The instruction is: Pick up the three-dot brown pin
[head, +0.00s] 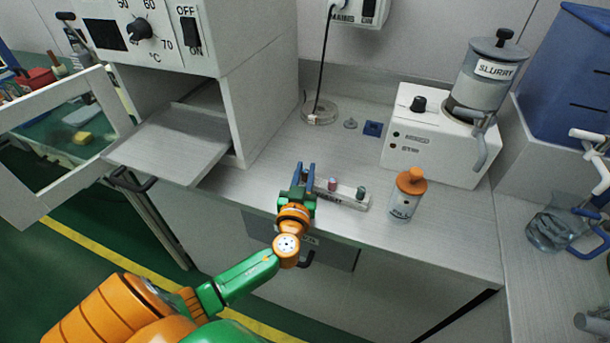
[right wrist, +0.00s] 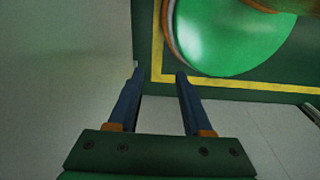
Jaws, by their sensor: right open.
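My left gripper (head: 305,168) is at the left end of a small white pin rack (head: 348,199) on the bench in the head view. Its two blue fingers stand apart, and I see nothing clearly held between them. A reddish-pink pin (head: 332,184) and a dark green pin (head: 361,193) stand in the rack, right of the gripper. I cannot make out a brown pin or any dots; the gripper covers the rack's left end. My right gripper (right wrist: 158,76) is open and empty in the right wrist view, away from the bench top.
An orange-topped bottle (head: 405,195) stands right of the rack. Behind are a blue block (head: 373,129), a grey knob-like piece (head: 350,124), a glass dish (head: 319,111) and the slurry machine (head: 436,140). An oven with an open door (head: 55,150) is on the left.

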